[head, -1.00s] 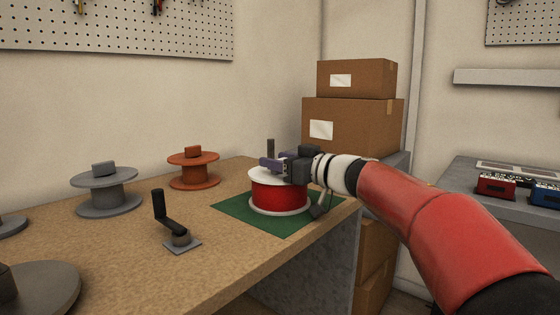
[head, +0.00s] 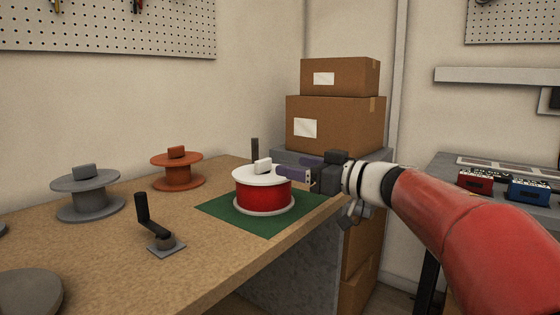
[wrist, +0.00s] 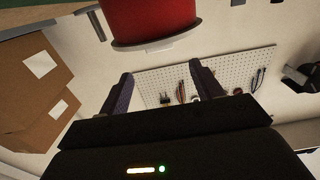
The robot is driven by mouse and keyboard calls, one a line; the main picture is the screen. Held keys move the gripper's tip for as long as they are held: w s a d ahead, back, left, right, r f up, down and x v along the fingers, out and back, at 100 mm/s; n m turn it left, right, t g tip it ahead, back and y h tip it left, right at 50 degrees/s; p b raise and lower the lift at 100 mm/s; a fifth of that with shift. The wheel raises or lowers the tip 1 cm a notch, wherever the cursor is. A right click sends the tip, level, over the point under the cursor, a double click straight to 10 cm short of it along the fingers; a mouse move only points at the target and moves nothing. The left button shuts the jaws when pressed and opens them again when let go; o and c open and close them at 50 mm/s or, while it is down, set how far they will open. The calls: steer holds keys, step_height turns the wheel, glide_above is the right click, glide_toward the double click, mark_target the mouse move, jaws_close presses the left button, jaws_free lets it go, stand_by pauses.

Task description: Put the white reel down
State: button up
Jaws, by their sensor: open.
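The white reel (head: 262,175) has white flanges, a small white block on top and red winding around its middle. It stands upright on the green mat (head: 222,207) on the workbench. My gripper (head: 284,172) is just to the right of the reel, level with its top, clear of the white block. The wrist view shows the two fingers (wrist: 160,82) spread apart with nothing between them. The reel's red side and one white flange (wrist: 155,45) show beyond the fingertips there.
A grey reel (head: 87,193) and an orange reel (head: 177,171) stand to the left on the workbench (head: 120,262). A black crank (head: 155,228) stands in front. Stacked cardboard boxes (head: 335,125) rise behind my gripper. Bare bench lies left of the mat.

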steer(key=s+d+r+m+t+h, duration=0.1)
steer(key=s+d+m+t+h, duration=0.2)
steer(key=d+m+t+h, duration=0.55)
steer(key=s+d+f+m+g+h, duration=0.3)
steer(key=s+d+f+g+h, duration=0.15)
steer(key=s+f+h, duration=0.2)
steer(key=s+a+f+n+g, duration=0.1)
steer(key=s+f+g, duration=0.8)
steer(key=s+f, duration=1.1)
steer(key=shift+a+f+y, duration=0.35)
steer(key=shift+a+y, duration=0.05)
steer(key=shift+a, duration=0.4)
steer(key=shift+r, duration=0.1)
